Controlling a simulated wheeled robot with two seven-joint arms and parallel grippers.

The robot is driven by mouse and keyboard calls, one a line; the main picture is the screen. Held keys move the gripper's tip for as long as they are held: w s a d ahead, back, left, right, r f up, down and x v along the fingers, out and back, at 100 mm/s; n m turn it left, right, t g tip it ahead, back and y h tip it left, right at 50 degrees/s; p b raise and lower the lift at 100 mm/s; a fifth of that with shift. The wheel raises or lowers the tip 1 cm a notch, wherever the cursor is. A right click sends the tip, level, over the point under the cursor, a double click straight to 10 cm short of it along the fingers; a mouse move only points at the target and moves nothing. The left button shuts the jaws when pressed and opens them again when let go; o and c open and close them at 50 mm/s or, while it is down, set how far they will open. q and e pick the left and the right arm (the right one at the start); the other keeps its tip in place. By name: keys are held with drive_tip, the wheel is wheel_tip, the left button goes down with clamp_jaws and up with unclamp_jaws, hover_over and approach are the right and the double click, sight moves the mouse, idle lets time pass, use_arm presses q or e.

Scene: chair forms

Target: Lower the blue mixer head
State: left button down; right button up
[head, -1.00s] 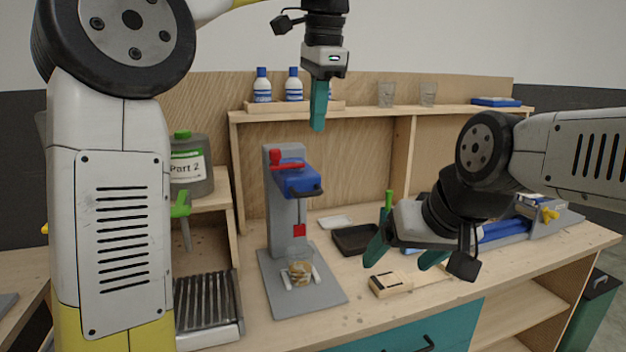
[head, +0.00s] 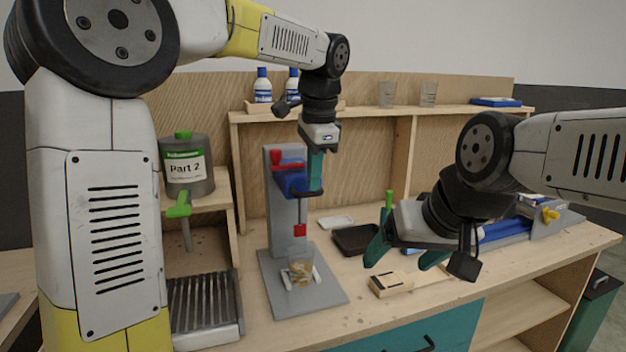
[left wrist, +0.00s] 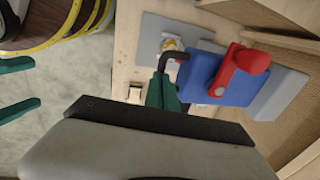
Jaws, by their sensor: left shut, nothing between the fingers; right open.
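The blue mixer head (head: 289,182) is on a grey stand (head: 281,242) with a flat grey base. A red knob (head: 276,158) sits on its upper part, and a dark handle projects at its front. A shaft with a red tip (head: 300,230) hangs above a clear cup (head: 300,273) with brownish contents. My left gripper (head: 315,190) points down, shut and empty, its fingertips at the handle. In the left wrist view, the shut fingers (left wrist: 165,92) are beside the dark handle (left wrist: 172,58) of the blue head (left wrist: 208,75); contact is unclear. My right gripper (head: 405,258) is open above the bench.
A black tray (head: 355,239) and a beige block (head: 391,284) lie right of the stand. A Part 2 container (head: 187,165) stands at left over a ribbed grey tray (head: 205,308). Bottles (head: 262,86) and glasses (head: 386,94) stand on the shelf above.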

use_arm(q)
drive_tip(key=shift+w+f, duration=0.1)
drive_tip(key=shift+f, duration=0.25)
wheel_tip(320, 180, down, 14)
idle(0.4)
drive_tip(key=shift+a, duration=0.1)
drive_tip(key=shift+s, duration=0.2)
wheel_tip(320, 180, up, 14)
drive_tip(key=s+d, duration=0.1)
drive_tip(key=s, duration=0.1)
drive_tip(key=shift+s+r, duration=0.15)
drive_tip(key=shift+r, duration=0.05)
drive_tip(key=shift+a, duration=0.1)
